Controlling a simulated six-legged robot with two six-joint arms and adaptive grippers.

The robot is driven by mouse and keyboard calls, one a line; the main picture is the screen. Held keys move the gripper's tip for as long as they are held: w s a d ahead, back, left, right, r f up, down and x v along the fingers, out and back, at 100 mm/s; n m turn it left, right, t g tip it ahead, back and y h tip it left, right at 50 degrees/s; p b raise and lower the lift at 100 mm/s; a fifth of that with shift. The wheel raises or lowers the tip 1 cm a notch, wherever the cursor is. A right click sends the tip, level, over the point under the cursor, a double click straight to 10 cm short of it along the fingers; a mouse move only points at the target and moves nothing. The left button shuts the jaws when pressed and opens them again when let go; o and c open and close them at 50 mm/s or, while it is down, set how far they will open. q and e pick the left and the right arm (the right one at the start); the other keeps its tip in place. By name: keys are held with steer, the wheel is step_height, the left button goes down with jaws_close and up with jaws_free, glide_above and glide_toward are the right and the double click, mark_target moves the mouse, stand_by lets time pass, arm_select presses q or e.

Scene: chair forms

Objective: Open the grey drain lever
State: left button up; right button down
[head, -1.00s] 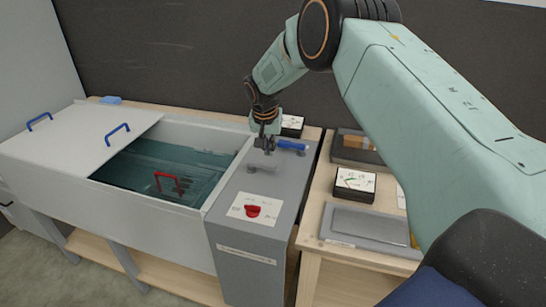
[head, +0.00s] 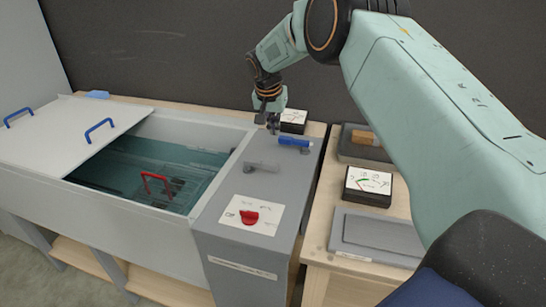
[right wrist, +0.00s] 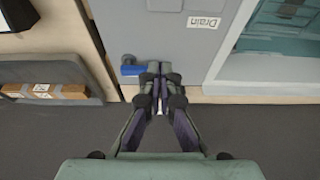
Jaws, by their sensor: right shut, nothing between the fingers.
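The grey lever (head: 262,166) lies on top of the grey control box, its handle pointing right in the head view. A blue lever (head: 294,142) sits behind it; it also shows in the right wrist view (right wrist: 131,68). My right gripper (head: 272,125) is shut and empty, pointing down behind the grey lever and just left of the blue lever. In the right wrist view its fingertips (right wrist: 158,72) appear beside the blue lever, and a "Drain" label (right wrist: 203,22) shows on the box top. I cannot tell if the fingers touch the surface. My left gripper is not in view.
A red knob (head: 249,217) is on the box front top. The water tank (head: 175,211) with a red-handled rack (head: 157,184) stands left, partly covered by a lid (head: 60,135). Gauges (head: 369,185) and trays (head: 377,235) lie right. A dark wall stands behind.

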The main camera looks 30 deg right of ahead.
mark_target(261, 164)
steer(key=b+x, duration=0.1)
steer(key=x, duration=0.9)
steer(key=shift+w+d+f, duration=0.1)
steer(key=shift+w, duration=0.05)
steer(key=shift+s+a+r+p, duration=0.25)
steer(key=shift+s+a+p, duration=0.35)
steer(key=shift+a, duration=0.1)
steer(key=shift+s+a+f+p, duration=0.1)
steer(key=shift+s+a+p, duration=0.25)
steer(key=shift+s+a, duration=0.3)
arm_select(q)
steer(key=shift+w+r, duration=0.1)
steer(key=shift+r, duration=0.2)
arm_select(e)
steer(key=shift+a, duration=0.25)
steer(key=shift+s, duration=0.1)
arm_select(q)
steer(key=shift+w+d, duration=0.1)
arm_select(e)
steer(key=shift+a, duration=0.1)
